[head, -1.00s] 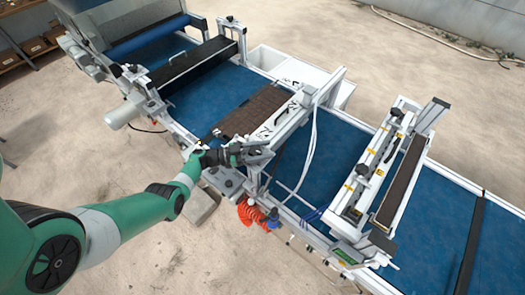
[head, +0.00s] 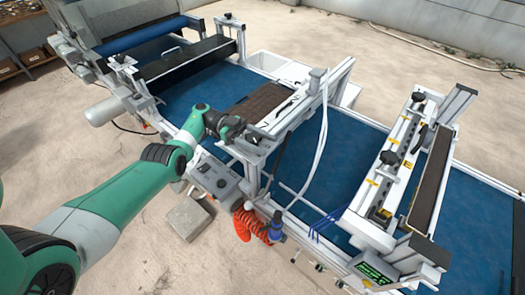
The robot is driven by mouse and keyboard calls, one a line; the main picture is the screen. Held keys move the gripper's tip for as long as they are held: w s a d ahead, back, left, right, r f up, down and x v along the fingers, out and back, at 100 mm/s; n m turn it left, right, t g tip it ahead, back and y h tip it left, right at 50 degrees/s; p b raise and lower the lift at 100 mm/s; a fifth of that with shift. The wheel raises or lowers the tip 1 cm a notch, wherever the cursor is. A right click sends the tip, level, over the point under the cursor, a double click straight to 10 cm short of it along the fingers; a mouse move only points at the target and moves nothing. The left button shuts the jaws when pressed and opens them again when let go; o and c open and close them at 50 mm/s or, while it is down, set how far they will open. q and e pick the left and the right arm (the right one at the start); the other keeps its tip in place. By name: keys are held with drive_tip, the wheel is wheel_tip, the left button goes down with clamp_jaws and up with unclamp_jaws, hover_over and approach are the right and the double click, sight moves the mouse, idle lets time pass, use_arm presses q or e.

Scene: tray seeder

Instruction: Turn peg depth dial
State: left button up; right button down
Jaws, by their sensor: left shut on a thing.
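My left gripper (head: 250,141) reaches in from the left to the near end of the pale cross-frame (head: 300,105) over the blue conveyor. Its dark jaws point right and are shut on a small part at the frame's near end. That part sits where the peg depth dial would be, but the jaws hide it, so its face and setting cannot be read. My right gripper is not in view.
A grey control box (head: 217,180) sits below my left wrist. Another station (head: 395,165) with black knobs stands at right. White tubes arch over the belt.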

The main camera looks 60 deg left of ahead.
use_arm(q)
drive_tip(key=shift+r, duration=0.1)
idle(0.4)
drive_tip(key=o, duration=1.4)
drive_tip(key=shift+c, duration=0.2)
